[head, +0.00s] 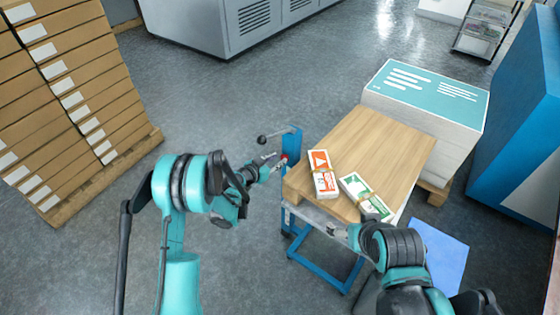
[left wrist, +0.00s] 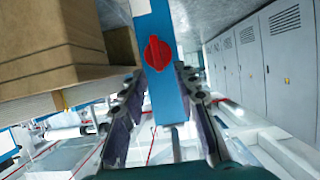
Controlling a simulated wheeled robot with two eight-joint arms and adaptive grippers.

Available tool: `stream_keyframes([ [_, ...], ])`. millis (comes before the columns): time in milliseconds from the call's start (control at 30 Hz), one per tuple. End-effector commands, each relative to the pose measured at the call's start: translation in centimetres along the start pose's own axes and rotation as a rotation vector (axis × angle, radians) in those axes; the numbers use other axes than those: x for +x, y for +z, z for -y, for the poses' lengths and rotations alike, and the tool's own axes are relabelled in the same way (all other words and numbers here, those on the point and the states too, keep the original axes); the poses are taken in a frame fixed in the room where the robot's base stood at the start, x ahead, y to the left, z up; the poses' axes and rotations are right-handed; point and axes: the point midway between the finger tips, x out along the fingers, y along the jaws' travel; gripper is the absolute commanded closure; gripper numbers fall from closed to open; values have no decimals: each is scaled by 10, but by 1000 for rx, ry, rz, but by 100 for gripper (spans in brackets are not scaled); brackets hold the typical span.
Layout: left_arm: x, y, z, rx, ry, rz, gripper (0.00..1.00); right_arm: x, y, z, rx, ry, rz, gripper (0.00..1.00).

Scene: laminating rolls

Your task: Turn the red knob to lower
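The red knob (left wrist: 157,53) sits on a blue upright post (left wrist: 155,20) in the left wrist view. In the head view the knob (head: 284,160) is a small red spot at the left edge of the wooden-topped table. My left gripper (head: 272,166) is right beside it. In the left wrist view my left gripper (left wrist: 157,95) is open, its two fingers on either side of the post, with the knob beyond the tips and nothing held. My right gripper (head: 340,232) is at the table's front edge, partly hidden by its own arm; its fingers are too small to read.
The wooden-topped table (head: 372,145) carries an orange-labelled bundle (head: 321,172) and a green-labelled bundle (head: 365,195). A lever with a dark ball (head: 262,140) sticks out left of the post. A stack of cartons (head: 75,90) stands left.

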Motion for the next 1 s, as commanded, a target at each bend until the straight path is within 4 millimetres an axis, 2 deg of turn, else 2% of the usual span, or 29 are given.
stream_keyframes([
  [33, 9, 2, -1, 0, 2, 0, 70, 4, 3, 0, 0, 0, 0, 16],
  [200, 24, 1, 0, 0, 1, 0, 70, 7, 5, 0, 0, 0, 0, 16],
  [500, 27, -1, 0, -1, 0, 0, 70, 7, 5, 0, 0, 0, 0, 16],
  [533, 27, -1, 0, -1, 0, 0, 75, 7, 5, 0, 0, 0, 0, 16],
  [633, 26, -1, 0, -1, 0, 0, 100, 7, 5, 0, 0, 0, 0, 16],
  [1000, 26, 0, 0, -17, 7, 1, 100, 7, 5, 0, 0, 0, 0, 16],
])
